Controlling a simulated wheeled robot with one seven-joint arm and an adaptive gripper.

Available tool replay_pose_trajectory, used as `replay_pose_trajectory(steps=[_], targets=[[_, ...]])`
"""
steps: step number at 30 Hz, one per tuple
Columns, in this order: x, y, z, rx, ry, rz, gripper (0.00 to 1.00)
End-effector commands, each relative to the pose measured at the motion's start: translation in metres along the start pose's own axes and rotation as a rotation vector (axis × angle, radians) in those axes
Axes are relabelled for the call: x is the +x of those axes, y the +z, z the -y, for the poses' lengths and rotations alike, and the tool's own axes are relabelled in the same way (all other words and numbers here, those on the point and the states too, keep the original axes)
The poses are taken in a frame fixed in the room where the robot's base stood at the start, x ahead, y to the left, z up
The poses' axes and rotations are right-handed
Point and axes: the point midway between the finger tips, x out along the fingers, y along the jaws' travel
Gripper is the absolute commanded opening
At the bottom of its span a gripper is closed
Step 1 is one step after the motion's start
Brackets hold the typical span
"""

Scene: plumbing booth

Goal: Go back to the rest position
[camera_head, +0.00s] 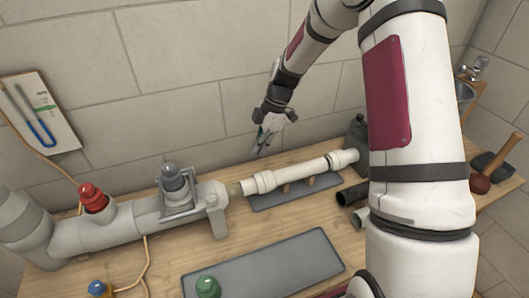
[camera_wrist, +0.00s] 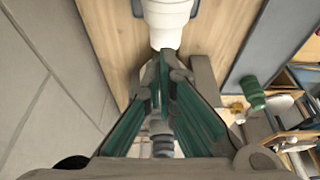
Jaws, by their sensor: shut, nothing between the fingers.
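My gripper (camera_head: 262,143) is shut and empty. In the head view it hangs near the back wall, above and behind the bench, at the end of my white arm. Below it a white pipe (camera_head: 318,167) lies on wooden supports over a grey mat. In the wrist view my gripper (camera_wrist: 163,62) points toward a white pipe piece (camera_wrist: 166,20); whether they touch cannot be told there. A large grey pipe assembly (camera_head: 137,222) with a clamp-like fitting (camera_head: 175,185) stands to the left of the white pipe.
A red-capped fitting (camera_head: 93,197) is on the grey assembly. Dark cylinders (camera_head: 352,195) lie by my arm. A mallet (camera_head: 481,182) is at right.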

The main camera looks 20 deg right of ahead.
Motion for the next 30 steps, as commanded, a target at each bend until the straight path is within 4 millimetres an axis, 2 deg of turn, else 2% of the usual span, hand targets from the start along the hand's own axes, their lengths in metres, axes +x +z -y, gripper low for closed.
replay_pose_trajectory(steps=[7, 10, 14, 20, 30], targets=[[-0.007, -0.006, 0.001, 0.005, 0.002, 0.003, 0.00], [-0.019, -0.011, 0.004, 0.033, 0.011, 0.020, 0.00], [-0.049, -0.024, 0.017, 0.116, 0.035, 0.061, 0.00], [-0.101, -0.045, 0.047, 0.295, 0.097, 0.126, 0.00], [-0.172, -0.077, 0.113, 0.614, 0.244, 0.178, 0.00]])
